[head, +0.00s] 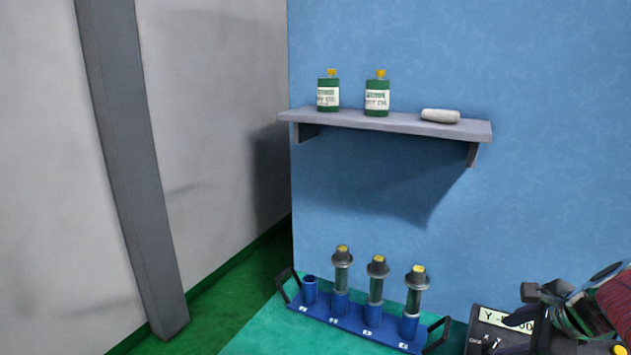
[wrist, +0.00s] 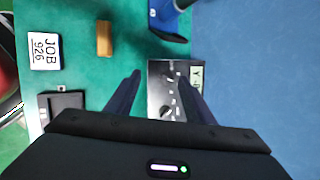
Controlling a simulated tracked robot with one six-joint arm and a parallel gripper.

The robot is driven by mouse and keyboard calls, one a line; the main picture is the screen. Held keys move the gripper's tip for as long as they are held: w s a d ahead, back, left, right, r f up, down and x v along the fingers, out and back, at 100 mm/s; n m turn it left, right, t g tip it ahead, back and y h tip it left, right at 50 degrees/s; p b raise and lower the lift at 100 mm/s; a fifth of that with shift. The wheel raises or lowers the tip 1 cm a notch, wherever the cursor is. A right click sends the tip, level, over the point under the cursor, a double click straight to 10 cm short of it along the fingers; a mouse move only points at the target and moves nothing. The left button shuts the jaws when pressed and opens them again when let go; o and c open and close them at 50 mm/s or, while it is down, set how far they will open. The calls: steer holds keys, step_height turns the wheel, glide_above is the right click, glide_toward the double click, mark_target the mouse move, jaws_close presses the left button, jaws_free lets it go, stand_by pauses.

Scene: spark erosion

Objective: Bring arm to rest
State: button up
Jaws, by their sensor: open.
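My gripper (wrist: 159,78) is open in the wrist view, with its two dark fingers apart and nothing held between them. A dark box with knobs and a white Y label (wrist: 164,98) lies beyond and between the fingers; I cannot tell the gap. In the head view my gripper (head: 511,334) is at the lower right, in front of the same box (head: 482,322), partly covering it. Part of my arm is cut off by the right edge.
A blue rack (head: 345,321) holds several dark yellow-capped holders beside the wall. A shelf (head: 465,128) above carries two green bottles and a pale roll.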

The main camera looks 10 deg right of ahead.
steer(key=s+a+n, duration=0.4)
steer(key=a+n, duration=0.8)
steer(key=a, duration=0.1)
steer(key=s+a+r+n+g, duration=0.1)
steer(key=s+a+n, duration=0.3)
steer(key=a+n, duration=0.9)
steer(key=shift+s+a+n, duration=0.3)
steer(key=shift+s+a, duration=0.05)
steer(key=shift+a, duration=0.1)
